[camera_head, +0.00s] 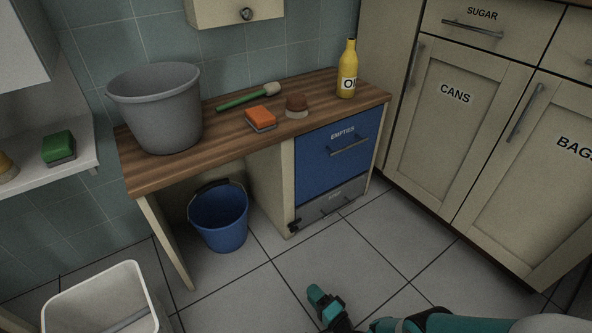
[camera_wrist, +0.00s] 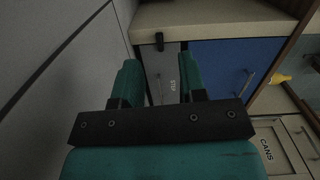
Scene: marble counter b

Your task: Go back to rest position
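My gripper (camera_head: 328,302) is low over the tiled floor at the bottom middle of the head view, in front of the wooden-topped counter and apart from it. In the wrist view its two teal fingers (camera_wrist: 160,78) stand apart with nothing held between them. Beyond them is a grey drawer front (camera_wrist: 168,72) with a small label, below the blue front marked EMPTIES (camera_head: 335,155). In the head view the grey drawer (camera_head: 325,207) looks closed, though its edge is dim. My arm comes in from the lower right.
A blue bucket (camera_head: 219,217) stands under the counter, and a white bin (camera_head: 101,300) is at lower left. On the wooden top (camera_head: 225,140) are a grey tub (camera_head: 158,108), brush, orange sponge, brown-topped item and yellow bottle (camera_head: 347,70). Cabinets marked CANS (camera_head: 455,130) line the right. Floor between is clear.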

